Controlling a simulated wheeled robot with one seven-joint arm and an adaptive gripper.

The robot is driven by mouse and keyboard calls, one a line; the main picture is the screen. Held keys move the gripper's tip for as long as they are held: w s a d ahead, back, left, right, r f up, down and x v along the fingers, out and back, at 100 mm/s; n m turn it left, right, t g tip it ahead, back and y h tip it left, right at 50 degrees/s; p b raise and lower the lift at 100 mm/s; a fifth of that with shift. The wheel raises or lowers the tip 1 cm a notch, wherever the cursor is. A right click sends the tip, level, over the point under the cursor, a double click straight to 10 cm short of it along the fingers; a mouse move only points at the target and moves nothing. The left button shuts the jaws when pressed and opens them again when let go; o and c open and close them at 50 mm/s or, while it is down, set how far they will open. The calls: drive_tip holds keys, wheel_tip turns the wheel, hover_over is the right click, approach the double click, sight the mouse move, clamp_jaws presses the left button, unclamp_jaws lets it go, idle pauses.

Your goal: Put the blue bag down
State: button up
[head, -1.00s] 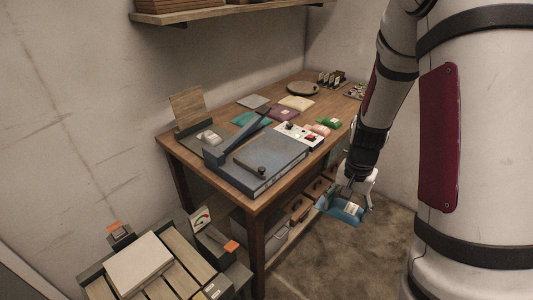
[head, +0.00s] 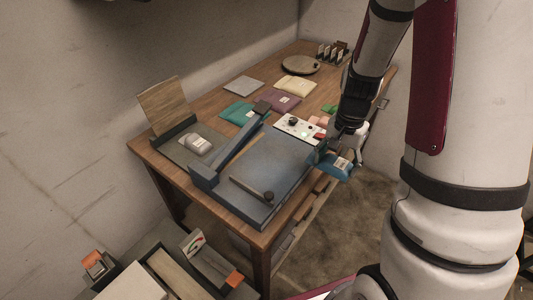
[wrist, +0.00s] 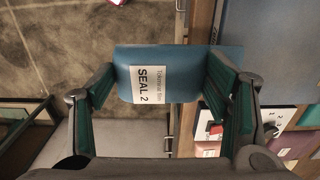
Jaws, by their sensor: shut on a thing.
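The blue bag (head: 336,166) is in my gripper (head: 341,149), beside the table's right edge in the head view. In the wrist view the bag (wrist: 180,72) spans between the fingers of my gripper (wrist: 163,95), with a white label reading "SEAL 2" facing the camera. My gripper is shut on the bag. Below it the wrist view shows the floor on the left and the table's edge on the right. The wooden table (head: 268,238) stands left of my gripper in the head view.
A large blue-grey machine with a lever (head: 265,170) fills the table's near part. A white control panel (head: 296,127) stands behind it. Teal (head: 238,112), purple (head: 279,103) and cream (head: 295,86) bags lie farther back, with a round plate (head: 300,65).

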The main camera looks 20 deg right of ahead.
drive_tip(key=p, duration=0.2)
hover_over(276, 172)
drive_tip(key=shift+s+d+f, duration=0.2)
drive_tip(key=shift+d+f, duration=0.05)
drive_tip(key=shift+f, duration=0.45)
drive_tip(key=shift+w+a+f+p, duration=0.15)
drive_tip(key=shift+f+p, duration=0.15)
drive_tip(key=shift+f, duration=0.6)
drive_tip(key=shift+a+f+p, duration=0.1)
drive_tip(key=shift+f+p, duration=0.15)
drive_tip(key=shift+f, duration=0.65)
drive_tip(key=shift+f, duration=0.15)
drive_tip(key=shift+f, duration=0.1)
drive_tip(key=o, duration=1.2)
drive_tip(key=shift+f, duration=0.1)
drive_tip(key=shift+c, duration=0.2)
